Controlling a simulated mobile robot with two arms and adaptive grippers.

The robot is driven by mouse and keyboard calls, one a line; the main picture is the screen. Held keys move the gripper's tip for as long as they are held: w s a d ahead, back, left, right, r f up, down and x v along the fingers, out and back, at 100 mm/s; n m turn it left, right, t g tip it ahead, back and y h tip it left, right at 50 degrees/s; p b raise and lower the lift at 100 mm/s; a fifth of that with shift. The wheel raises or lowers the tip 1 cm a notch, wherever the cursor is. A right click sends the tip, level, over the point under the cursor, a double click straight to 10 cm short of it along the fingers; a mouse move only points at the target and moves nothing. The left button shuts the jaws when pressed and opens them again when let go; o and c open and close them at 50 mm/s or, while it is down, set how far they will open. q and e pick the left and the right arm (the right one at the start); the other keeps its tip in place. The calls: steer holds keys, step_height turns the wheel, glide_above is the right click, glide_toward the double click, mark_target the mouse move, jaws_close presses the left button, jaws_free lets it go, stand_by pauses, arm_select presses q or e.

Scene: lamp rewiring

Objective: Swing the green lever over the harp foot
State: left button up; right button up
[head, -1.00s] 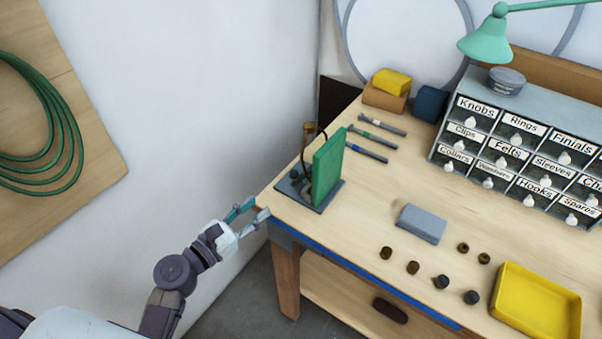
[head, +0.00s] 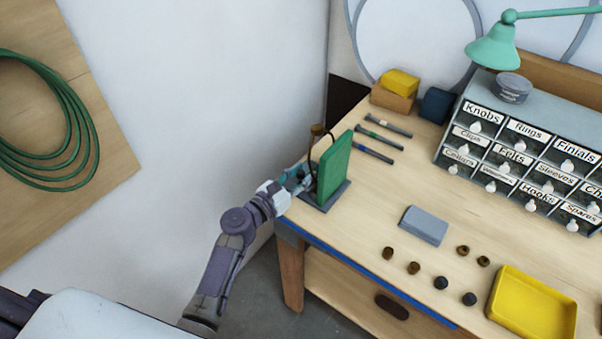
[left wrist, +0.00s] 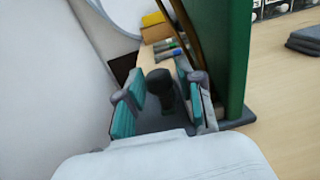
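An upright green panel (head: 335,165) stands on a dark grey base plate (head: 334,197) at the bench's left corner. A thin curved brown piece with a brown top (head: 317,130) rises behind it. I cannot make out a separate green lever or the harp foot. My left gripper (head: 300,178) is at the panel's left side, over the base plate. In the left wrist view its teal-padded fingers (left wrist: 158,95) are apart, on either side of a dark upright knob (left wrist: 160,82); contact cannot be told. The green panel (left wrist: 222,55) is just right of the fingers. My right gripper is not in view.
Several screwdriver-like tools (head: 375,138) lie behind the panel. A grey block (head: 423,225), small dark and brown pieces (head: 441,282) and a yellow tray (head: 535,305) are to the right. Labelled drawers (head: 520,150) stand at the back. The wall is close on the left.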

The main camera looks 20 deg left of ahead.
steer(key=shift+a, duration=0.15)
arm_select(q)
steer(key=shift+c, duration=1)
jaws_close()
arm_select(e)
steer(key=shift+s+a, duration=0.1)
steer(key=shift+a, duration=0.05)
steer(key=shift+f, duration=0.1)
